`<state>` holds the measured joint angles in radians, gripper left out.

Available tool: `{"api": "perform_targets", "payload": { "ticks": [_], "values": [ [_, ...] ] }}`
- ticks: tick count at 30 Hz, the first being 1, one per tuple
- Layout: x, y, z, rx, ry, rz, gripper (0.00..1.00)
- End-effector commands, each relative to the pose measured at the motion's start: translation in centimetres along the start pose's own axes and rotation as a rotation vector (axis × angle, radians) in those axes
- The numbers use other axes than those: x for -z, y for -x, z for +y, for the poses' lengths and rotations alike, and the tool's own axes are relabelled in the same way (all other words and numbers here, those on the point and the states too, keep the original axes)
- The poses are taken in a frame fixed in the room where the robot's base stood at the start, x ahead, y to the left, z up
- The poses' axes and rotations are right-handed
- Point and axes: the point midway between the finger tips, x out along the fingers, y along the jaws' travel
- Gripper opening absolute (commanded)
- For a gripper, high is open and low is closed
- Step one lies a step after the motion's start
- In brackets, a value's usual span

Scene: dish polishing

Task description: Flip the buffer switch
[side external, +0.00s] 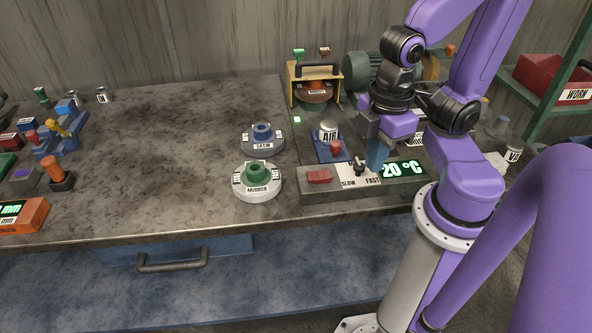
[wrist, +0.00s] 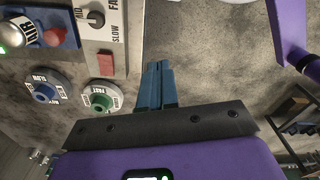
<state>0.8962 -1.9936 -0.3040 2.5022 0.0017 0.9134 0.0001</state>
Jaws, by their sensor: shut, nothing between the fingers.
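Neither control's label names the buffer. The wrist view shows the red switch (wrist: 106,65) and the SLOW/FAST knob (wrist: 97,18) at upper left. My gripper (side external: 375,160) has blue fingers, shut and empty. It hangs close over the panel, right of the toggle and left of the display. In the wrist view the fingertips (wrist: 158,68) are right of the red switch, apart from it.
A blue AIR unit (side external: 331,147) with a red knob stands behind the panel. The middle bench is clear.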

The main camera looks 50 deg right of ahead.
Motion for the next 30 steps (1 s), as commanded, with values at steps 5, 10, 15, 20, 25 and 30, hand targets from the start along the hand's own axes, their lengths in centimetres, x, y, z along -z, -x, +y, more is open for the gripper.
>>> {"api": "perform_targets", "payload": {
  "ticks": [5,10,15,20,25,30],
  "values": [
    [-0.1,0.0,-0.1,0.0,0.002,-0.001,0.0],
    [0.0,0.0,0.0,0.0,0.008,0.0,0.0],
    [0.4,0.3,0.8,-0.001,0.082,-0.002,0.0],
    [0.9,0.7,2.3,-0.003,0.238,-0.007,0.0],
    [1.5,1.2,4.2,-0.002,0.428,-0.013,0.0],
    [1.8,1.8,6.2,0.001,0.619,-0.02,0.0]
  ]
}}
